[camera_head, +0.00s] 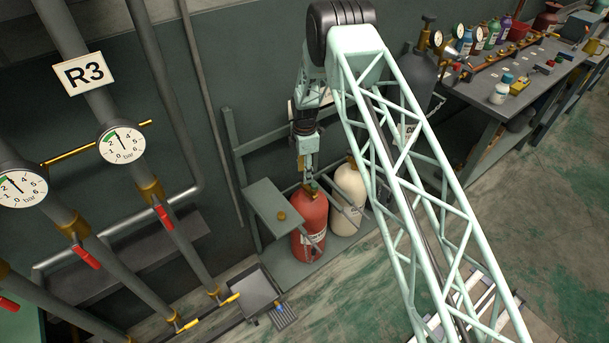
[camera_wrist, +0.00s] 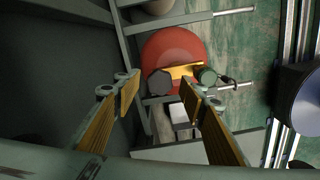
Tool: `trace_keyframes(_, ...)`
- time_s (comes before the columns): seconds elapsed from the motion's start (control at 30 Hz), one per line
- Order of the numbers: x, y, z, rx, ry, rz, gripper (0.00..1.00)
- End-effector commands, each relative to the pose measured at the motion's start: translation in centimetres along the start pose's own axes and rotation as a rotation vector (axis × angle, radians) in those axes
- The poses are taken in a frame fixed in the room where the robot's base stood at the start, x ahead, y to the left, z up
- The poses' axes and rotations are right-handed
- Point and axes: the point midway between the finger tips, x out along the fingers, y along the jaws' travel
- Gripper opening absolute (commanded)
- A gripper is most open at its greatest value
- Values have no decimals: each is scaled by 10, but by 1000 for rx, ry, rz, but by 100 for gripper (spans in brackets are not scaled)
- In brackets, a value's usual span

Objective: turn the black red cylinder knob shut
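The red cylinder (camera_head: 309,228) stands upright in a rack in the head view. In the wrist view its red top (camera_wrist: 172,47) lies below my gripper. A brass valve (camera_wrist: 183,72) sits on it, with a dark faceted knob (camera_wrist: 160,83) at its left end and a green round part (camera_wrist: 207,75) at its right. My gripper (camera_wrist: 159,90) is open, and the knob shows between its fingertips with gaps on both sides. In the head view my gripper (camera_head: 308,174) points down just above the cylinder's valve, which it partly hides. I cannot tell whether the fingers touch the knob.
A cream cylinder (camera_head: 348,198) stands right beside the red one, behind rack bars. A grey shelf plate (camera_head: 272,204) lies at the left of the red cylinder. A grey cylinder (camera_head: 420,78) stands further right, near a workbench (camera_head: 490,92). Pipes with gauges (camera_head: 122,143) are at the left.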

Motion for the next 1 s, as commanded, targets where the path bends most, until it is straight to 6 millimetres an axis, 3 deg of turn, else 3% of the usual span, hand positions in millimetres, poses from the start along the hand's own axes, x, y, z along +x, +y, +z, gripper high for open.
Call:
trace_keyframes(0.2, 11, 0, 0, 0, 0, -1, 38)
trace_keyframes(0.53, 12, 0, 0, 0, 0, 0, 38)
trace_keyframes(0.8, 12, 0, 0, 0, 0, 0, 15)
trace_keyframes(1.0, 12, 0, 0, 3, 0, 0, 14)
